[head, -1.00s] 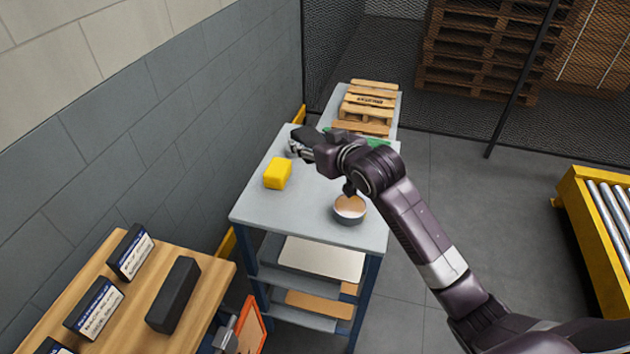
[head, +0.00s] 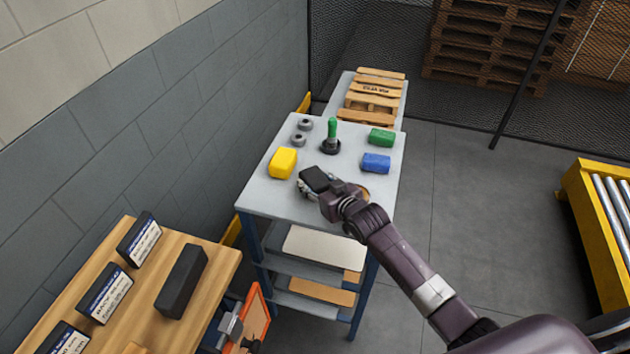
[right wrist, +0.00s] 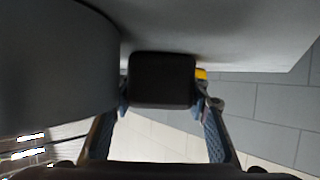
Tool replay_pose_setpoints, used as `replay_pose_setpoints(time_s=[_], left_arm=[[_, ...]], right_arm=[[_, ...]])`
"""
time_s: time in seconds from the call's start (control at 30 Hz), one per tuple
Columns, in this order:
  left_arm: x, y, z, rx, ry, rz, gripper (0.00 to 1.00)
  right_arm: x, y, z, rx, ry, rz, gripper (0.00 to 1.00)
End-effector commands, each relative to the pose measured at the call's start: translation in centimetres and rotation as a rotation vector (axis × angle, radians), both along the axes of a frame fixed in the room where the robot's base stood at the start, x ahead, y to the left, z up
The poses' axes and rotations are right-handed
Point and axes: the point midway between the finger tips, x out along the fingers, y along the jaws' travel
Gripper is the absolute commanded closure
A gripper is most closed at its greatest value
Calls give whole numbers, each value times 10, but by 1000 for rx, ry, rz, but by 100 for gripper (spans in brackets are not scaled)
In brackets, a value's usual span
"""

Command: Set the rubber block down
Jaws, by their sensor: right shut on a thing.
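The black rubber block (head: 314,178) is in my right gripper (head: 313,187), over the front middle of the grey table (head: 262,201). In the right wrist view the block (right wrist: 161,80) sits between the two fingers of the gripper (right wrist: 163,103), close to the grey tabletop (right wrist: 240,30). I cannot tell whether the block touches the table. My left gripper is not in view.
A yellow block (head: 283,162) is left of the gripper. A blue block (head: 376,163), a green block (head: 381,137), a green-handled stamp (head: 331,132) and grey rings (head: 299,140) stand behind. A bowl (head: 364,192) is mostly hidden by my arm.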

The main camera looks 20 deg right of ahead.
Motion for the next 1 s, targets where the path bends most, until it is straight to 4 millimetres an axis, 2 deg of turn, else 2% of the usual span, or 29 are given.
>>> replay_pose_setpoints(time_s=[0.27,0.3,0.47,0.77,1.0], left_arm=[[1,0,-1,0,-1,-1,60],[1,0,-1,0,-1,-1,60],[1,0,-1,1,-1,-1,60],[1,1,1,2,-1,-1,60],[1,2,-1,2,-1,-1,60]], right_arm=[[1,0,0,1,-4,1,91],[0,0,-2,0,0,0,56],[0,0,-1,0,0,0,40],[0,0,2,0,-1,0,40],[-18,-3,7,1,0,1,40]])
